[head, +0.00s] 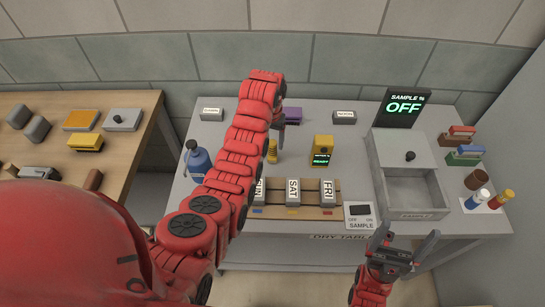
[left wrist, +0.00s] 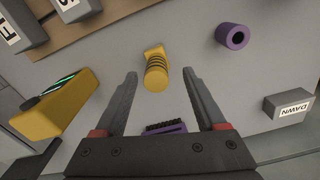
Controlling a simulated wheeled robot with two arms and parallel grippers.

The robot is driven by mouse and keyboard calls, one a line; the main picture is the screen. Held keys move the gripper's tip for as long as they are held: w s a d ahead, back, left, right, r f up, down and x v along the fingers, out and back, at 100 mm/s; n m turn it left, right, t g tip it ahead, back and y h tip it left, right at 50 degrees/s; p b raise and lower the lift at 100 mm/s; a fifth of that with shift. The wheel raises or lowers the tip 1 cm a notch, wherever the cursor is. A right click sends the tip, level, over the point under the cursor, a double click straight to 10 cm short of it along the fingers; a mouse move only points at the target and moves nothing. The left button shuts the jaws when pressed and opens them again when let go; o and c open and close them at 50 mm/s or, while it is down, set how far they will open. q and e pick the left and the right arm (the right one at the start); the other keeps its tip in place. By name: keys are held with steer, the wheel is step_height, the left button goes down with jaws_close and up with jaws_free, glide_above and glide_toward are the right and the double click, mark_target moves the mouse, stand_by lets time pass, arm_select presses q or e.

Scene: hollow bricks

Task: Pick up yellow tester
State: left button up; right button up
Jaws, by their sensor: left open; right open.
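Two yellow things stand on the grey table: a boxy device with a lit green display (head: 320,150) and a small ribbed piece (head: 272,150) left of it. I cannot tell for sure which is the tester. In the left wrist view, the ribbed piece (left wrist: 156,75) lies ahead between the fingertips, apart from them, and the boxy device (left wrist: 55,108) is outside the fingers to the left. My left gripper (left wrist: 160,73) is open and empty; in the head view my arm mostly hides it. My right gripper (head: 406,235) is open and empty near the table's front edge.
Labelled grey blocks (head: 293,191) sit on a wooden rack in front. A blue bottle (head: 197,160) stands left. A grey drawer box (head: 415,190) and an OFF display (head: 403,106) stand right. A purple tube (left wrist: 233,36) and a DAWN block (left wrist: 288,104) lie near my left gripper.

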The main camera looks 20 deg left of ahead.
mark_target(272, 148)
arm_select(q)
steer(key=f, duration=0.1)
steer(key=f+p, duration=0.2)
steer(key=shift+d+f, duration=0.25)
steer(key=shift+f, duration=0.05)
steer(key=shift+w+f, duration=0.1)
steer(key=shift+f, duration=0.25)
jaws_close()
